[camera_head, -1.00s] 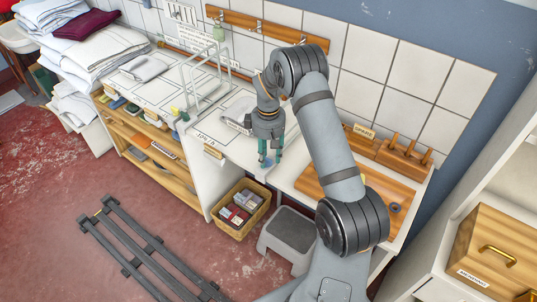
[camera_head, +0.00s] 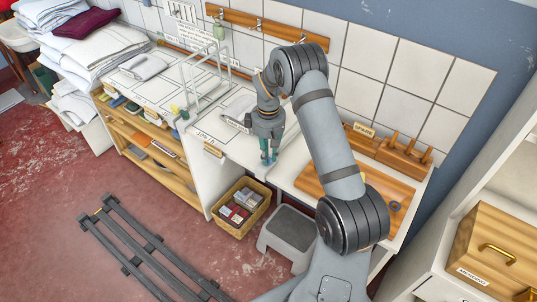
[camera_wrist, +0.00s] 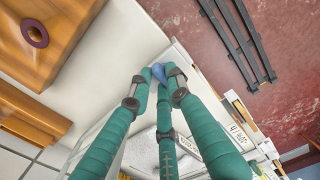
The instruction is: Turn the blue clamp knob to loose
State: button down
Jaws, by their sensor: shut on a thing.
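The blue clamp knob (camera_wrist: 159,72) shows in the wrist view as a small blue piece between my fingertips, at the white table's edge. Most of it is hidden by the fingers. My gripper (camera_wrist: 157,80) has green fingers with dark joints, and they are shut around the knob. In the head view my gripper (camera_head: 268,161) points down at the front edge of the white work surface, and the knob is barely visible under the fingertips. I cannot read the knob's turn position.
A wooden board (camera_head: 318,184) with a dark ring (camera_head: 395,207) lies right of the gripper. A wicker basket (camera_head: 240,207) and a grey step stool (camera_head: 290,232) stand on the floor below.

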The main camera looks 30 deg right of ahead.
jog(key=shift+n, duration=0.3)
jog(key=n+b, duration=0.1)
jog(key=n, duration=0.2)
jog(key=shift+w+n, duration=0.15)
jog(key=shift+n, duration=0.25)
jog(key=n, duration=0.4)
jog(key=shift+w+n, duration=0.1)
jog(key=shift+n, duration=0.2)
jog(key=n, duration=0.4)
jog(key=shift+w+a, duration=0.1)
jog(key=shift+w, duration=0.05)
jog(key=shift+a+n, duration=0.1)
jog(key=shift+n, duration=2.4)
jog(key=c, duration=1.7)
grip_release()
jog(key=shift+c, duration=0.2)
jog(key=shift+o, duration=0.5)
